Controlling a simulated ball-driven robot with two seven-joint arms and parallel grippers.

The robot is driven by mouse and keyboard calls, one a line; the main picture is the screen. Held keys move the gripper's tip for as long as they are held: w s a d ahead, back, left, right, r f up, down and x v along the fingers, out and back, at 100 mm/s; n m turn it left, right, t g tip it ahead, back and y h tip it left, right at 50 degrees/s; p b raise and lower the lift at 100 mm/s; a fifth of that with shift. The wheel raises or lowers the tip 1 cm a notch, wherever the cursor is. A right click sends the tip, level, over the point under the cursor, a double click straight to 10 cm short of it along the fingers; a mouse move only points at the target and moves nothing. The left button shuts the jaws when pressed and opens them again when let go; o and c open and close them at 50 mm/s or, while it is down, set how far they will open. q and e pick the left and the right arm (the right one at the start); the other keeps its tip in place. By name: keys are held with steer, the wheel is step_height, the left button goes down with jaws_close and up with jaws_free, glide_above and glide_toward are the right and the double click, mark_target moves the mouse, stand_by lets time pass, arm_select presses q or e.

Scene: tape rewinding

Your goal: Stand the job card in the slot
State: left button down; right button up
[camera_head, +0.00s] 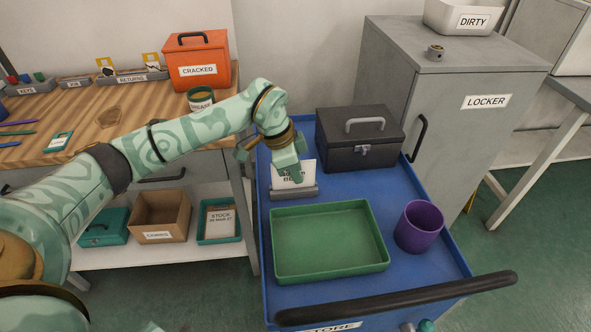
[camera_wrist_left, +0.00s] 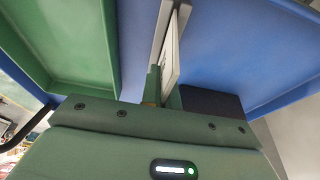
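The job card (camera_head: 305,172) is a white card with dark print, upright over a long grey slotted block (camera_head: 294,194) on the blue cart (camera_head: 285,296). Its lower edge meets the top of the block; I cannot tell how deep it sits in the slot. My left gripper (camera_head: 287,170) reaches down from above and is shut on the card, covering part of its print. In the left wrist view the card (camera_wrist_left: 173,50) shows edge-on at the fingers (camera_wrist_left: 163,90), with the grey block beyond it. My right gripper is not in view.
A green tray (camera_head: 330,240) lies just in front of the block, with a purple cup (camera_head: 419,226) to its right. A black toolbox (camera_head: 360,137) stands behind right. A grey locker (camera_head: 440,110) is beyond it. The wooden bench (camera_head: 100,112) is at left.

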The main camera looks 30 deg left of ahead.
arm_select(q)
steer(key=shift+f, duration=0.5)
stand_by(0.3)
stand_by(0.4)
steer(key=c, duration=1.1)
jaws_free()
step_height(320, 180, up, 8)
steer(key=p, duration=0.7)
steer(key=shift+r, duration=0.1)
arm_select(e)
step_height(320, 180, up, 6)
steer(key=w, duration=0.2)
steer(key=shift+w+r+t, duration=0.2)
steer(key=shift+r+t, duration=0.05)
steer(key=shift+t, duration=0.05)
